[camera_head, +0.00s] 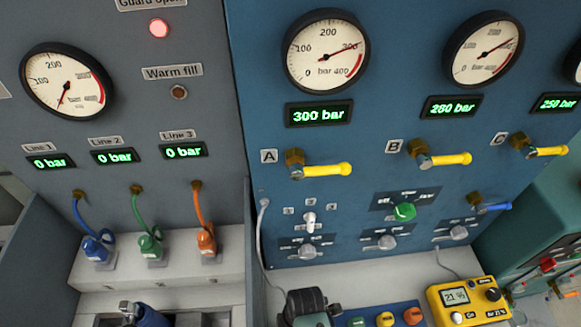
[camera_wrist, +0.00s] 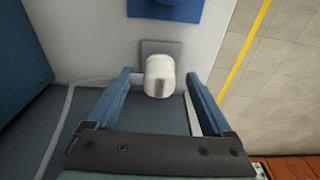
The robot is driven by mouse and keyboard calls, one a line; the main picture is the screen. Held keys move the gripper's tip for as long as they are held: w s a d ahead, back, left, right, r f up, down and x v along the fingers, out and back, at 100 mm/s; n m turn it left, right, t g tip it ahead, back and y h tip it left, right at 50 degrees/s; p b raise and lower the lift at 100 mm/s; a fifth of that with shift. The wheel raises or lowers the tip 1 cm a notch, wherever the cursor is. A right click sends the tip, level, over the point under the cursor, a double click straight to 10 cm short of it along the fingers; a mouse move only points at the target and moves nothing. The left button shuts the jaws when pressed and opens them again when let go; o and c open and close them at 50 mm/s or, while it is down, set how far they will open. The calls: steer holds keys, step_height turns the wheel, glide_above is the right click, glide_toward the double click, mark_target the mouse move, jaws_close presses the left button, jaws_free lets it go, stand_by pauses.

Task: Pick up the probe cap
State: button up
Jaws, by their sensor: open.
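A white rounded piece with a dark slot (camera_wrist: 159,72), which looks like the probe cap, stands against a small grey plate (camera_wrist: 174,47) in the wrist view. My gripper (camera_wrist: 160,80) is open, with one blue finger on the left of the white piece and one on the right. The fingertips are level with it, and it sits between them. The right finger looks clear of it. I cannot tell whether the left finger touches it. I cannot make out the white piece or my gripper with certainty in the head view.
A blue block (camera_wrist: 170,8) lies just beyond the plate. A blue wall (camera_wrist: 22,60) stands at the left. The pale surface ends at the right, above a tiled floor with a yellow line (camera_wrist: 247,45). The head view shows gauge panels and a yellow meter (camera_head: 466,303).

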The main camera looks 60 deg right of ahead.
steer(key=shift+c, duration=0.3)
jaws_close()
steer(key=shift+r, duration=0.2)
step_height(320, 180, up, 10)
steer(key=shift+f, duration=0.15)
stand_by(0.4)
steer(key=shift+w+a, duration=0.1)
